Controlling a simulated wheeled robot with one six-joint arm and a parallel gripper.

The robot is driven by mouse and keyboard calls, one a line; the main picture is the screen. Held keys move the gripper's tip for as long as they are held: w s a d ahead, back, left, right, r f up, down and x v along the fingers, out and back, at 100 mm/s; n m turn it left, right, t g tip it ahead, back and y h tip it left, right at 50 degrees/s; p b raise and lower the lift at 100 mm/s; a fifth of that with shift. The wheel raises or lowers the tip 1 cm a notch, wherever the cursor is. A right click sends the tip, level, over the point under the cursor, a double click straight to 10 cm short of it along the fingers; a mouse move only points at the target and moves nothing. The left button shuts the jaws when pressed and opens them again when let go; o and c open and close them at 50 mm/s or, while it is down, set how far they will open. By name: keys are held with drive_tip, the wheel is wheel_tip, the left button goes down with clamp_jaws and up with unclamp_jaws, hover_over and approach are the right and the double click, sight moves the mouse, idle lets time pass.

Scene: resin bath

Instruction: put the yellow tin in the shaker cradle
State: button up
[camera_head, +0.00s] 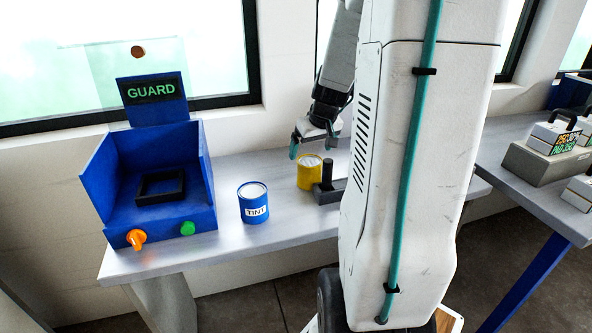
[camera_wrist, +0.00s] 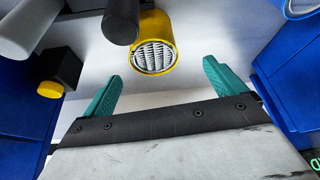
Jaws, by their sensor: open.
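The yellow tin (camera_head: 309,175) stands upright on the grey bench, right of the blue tin. In the wrist view the yellow tin (camera_wrist: 136,60) shows its ribbed, light-coloured top beyond the fingers. The shaker is the blue box at the bench's left end; its cradle, a black square frame (camera_head: 160,199), sits inside and looks empty. My gripper (camera_head: 312,146) is above and close to the yellow tin. In the wrist view my gripper (camera_wrist: 162,75) has its teal fingers spread wide, with nothing between them.
A blue TINT tin (camera_head: 253,210) stands between the shaker and the yellow tin. A black fixture with an upright post (camera_head: 327,175) is close beside the yellow tin. The guard panel (camera_head: 152,88) is raised above the shaker. An orange knob (camera_head: 136,239) and green button (camera_head: 187,228) are on its front.

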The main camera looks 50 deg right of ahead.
sight(311, 161)
drive_tip(key=x, duration=0.8)
drive_tip(key=shift+s+d+f, duration=0.15)
drive_tip(key=shift+s+d, duration=0.1)
drive_tip(key=shift+d, duration=0.15)
drive_tip(key=c, duration=1.3)
drive_tip(key=shift+c, duration=0.5)
